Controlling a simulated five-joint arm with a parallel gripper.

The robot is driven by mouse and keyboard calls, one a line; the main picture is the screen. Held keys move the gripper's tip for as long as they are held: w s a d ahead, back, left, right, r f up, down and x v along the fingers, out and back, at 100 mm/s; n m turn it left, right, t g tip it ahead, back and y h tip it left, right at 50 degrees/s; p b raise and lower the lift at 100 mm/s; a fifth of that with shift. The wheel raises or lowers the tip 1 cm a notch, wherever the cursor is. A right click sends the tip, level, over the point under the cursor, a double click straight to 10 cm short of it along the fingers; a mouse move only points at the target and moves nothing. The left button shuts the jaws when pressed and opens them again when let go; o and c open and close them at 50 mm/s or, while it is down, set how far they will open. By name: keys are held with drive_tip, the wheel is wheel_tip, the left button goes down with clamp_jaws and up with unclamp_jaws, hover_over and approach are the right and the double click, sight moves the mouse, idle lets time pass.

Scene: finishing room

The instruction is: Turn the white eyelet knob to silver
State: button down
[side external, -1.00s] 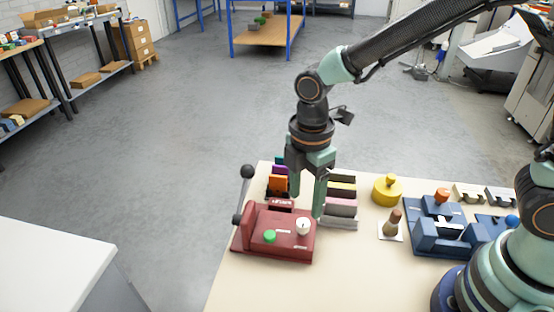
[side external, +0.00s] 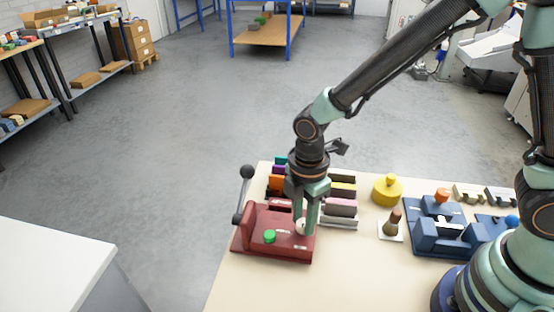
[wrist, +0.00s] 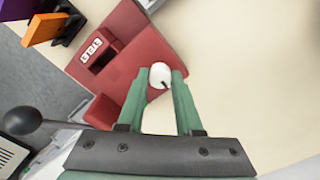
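The white eyelet knob (wrist: 160,75) is round with a dark mark on its edge, and stands on the red press (wrist: 150,58). In the side view the knob (side external: 299,227) is partly hidden by a finger. My gripper (side external: 305,230) points down over the right part of the red press (side external: 263,247). In the wrist view the fingertips of my gripper (wrist: 160,74) are on either side of the knob, very close to it. I cannot tell whether they touch it. The labels around the knob are not readable.
A green button (side external: 269,236) and a black-balled lever (side external: 246,172) are on the press's left side. Coloured bars (side external: 342,190) stand behind. A yellow knobbed piece (side external: 387,190), a brown-handled stamp (side external: 391,224) and a blue device (side external: 440,238) are to the right. The front table (side external: 340,275) is clear.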

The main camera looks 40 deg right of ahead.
drive_tip(key=shift+m, duration=0.3)
drive_tip(key=m, duration=1.3)
drive_tip(key=shift+m, duration=2.1)
drive_tip(key=c, duration=0.6)
unclamp_jaws()
drive_tip(key=shift+o, duration=0.2)
